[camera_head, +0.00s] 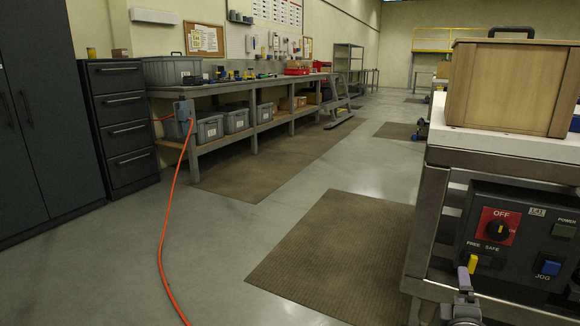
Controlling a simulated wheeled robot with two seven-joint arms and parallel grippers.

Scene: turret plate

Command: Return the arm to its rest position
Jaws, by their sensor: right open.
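My right gripper (466,290) shows at the bottom right, in front of the lower left part of a dark control panel (520,262). It is small in the view and its jaws are open. One slim grey finger points up beside a small yellow piece (472,262) under the words FREE and SAFE. I cannot tell whether the finger touches the panel. No object shows in the jaws. My left gripper is not in view.
The panel has a black knob on a red plate (490,238), a blue JOG button (551,268) and a green POWER button (564,230). A wooden case (505,85) stands on the bench (450,141) above. An orange hose (164,235) crosses the floor at left.

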